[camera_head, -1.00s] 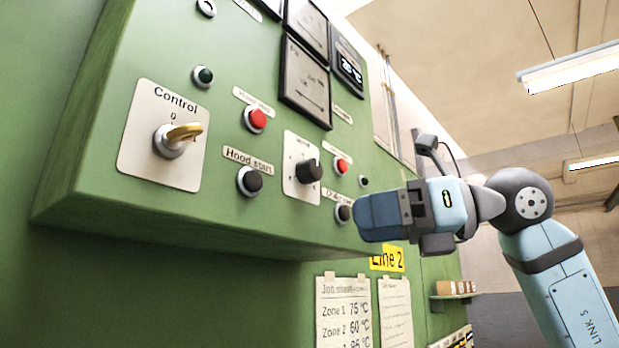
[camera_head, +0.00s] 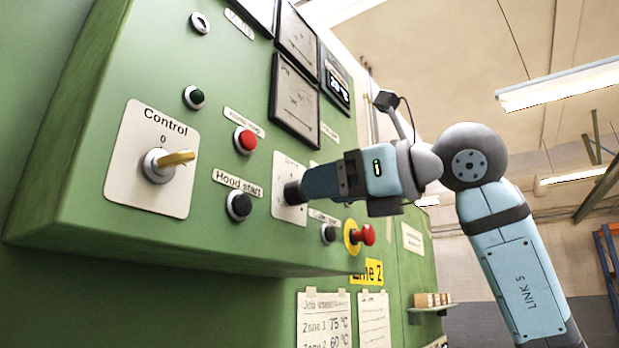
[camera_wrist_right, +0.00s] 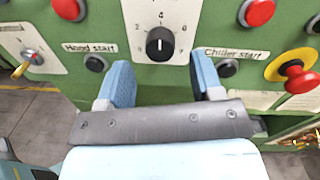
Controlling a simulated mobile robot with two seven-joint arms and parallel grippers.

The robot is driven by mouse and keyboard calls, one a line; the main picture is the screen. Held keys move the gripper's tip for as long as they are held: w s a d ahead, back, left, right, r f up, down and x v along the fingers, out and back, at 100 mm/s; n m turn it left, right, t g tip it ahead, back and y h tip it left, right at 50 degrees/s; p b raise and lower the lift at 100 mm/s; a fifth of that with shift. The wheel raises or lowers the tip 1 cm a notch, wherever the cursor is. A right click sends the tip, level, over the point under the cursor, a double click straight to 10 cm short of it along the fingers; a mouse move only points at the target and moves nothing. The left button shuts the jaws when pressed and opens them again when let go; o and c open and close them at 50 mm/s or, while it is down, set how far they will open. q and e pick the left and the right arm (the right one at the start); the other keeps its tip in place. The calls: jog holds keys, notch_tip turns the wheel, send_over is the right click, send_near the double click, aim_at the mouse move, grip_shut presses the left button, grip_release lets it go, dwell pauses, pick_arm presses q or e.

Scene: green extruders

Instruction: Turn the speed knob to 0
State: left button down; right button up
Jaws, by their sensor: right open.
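The speed knob (camera_head: 293,193) is a black knob on a white plate on the green panel. In the right wrist view the knob (camera_wrist_right: 160,44) shows a white pointer line facing up, with small numbers around it that are hard to read. My right gripper (camera_head: 312,184) is right in front of the knob, its fingers pointing at the panel. In the wrist view its two blue fingers (camera_wrist_right: 163,78) are open, one to each side below the knob, with nothing between them. I cannot tell whether they touch the knob. My left gripper is not in view.
A black Hood start button (camera_head: 239,206) and a red button (camera_head: 245,140) sit left of the knob. A Chiller start button (camera_wrist_right: 228,68) and a red emergency stop (camera_head: 363,235) on yellow are to the right. A control key switch (camera_head: 165,165) is further left.

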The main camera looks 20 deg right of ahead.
aim_at(298, 193)
jog(key=x, duration=0.3)
jog(key=shift+w+a+p, duration=0.1)
jog(key=shift+p, duration=0.25)
jog(key=c, duration=0.9)
